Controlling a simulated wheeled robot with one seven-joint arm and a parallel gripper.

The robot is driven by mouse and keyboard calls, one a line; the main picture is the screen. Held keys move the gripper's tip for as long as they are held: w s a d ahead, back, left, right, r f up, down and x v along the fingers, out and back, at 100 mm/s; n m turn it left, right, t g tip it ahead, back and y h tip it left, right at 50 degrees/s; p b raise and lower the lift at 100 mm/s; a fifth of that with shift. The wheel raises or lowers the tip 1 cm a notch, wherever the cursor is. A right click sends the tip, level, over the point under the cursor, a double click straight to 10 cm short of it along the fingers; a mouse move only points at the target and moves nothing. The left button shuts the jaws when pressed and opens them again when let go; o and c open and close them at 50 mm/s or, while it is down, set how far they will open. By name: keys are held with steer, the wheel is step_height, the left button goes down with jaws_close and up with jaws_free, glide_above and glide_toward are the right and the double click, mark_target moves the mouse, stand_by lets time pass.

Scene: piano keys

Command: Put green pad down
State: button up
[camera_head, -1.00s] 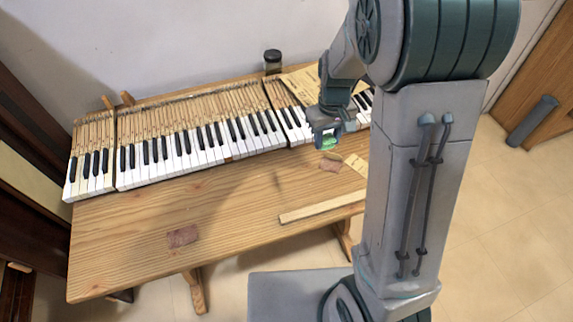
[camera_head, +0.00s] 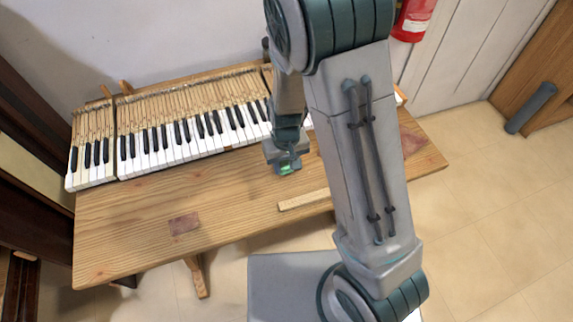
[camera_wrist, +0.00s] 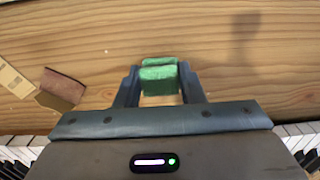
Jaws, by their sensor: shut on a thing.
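A small green pad (camera_wrist: 158,75) sits between the two fingers of my gripper (camera_wrist: 160,85) in the wrist view. The fingers are shut on it. In the head view, the green pad (camera_head: 287,168) shows at the tip of my gripper (camera_head: 287,165), over the wooden table (camera_head: 235,210), in front of the piano keys. In the wrist view, bare table planks lie beyond the pad. I cannot tell the exact height of the pad above the table.
The piano keyboard (camera_head: 185,140) runs along the table's back. A brown piece (camera_wrist: 62,88) shows left in the wrist view. The table's left front is mostly clear.

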steer(key=shift+f, duration=0.7)
steer(key=shift+f, duration=0.2)
steer(key=o, duration=1)
steer(key=shift+c, duration=0.2)
steer(key=shift+r, duration=0.1)
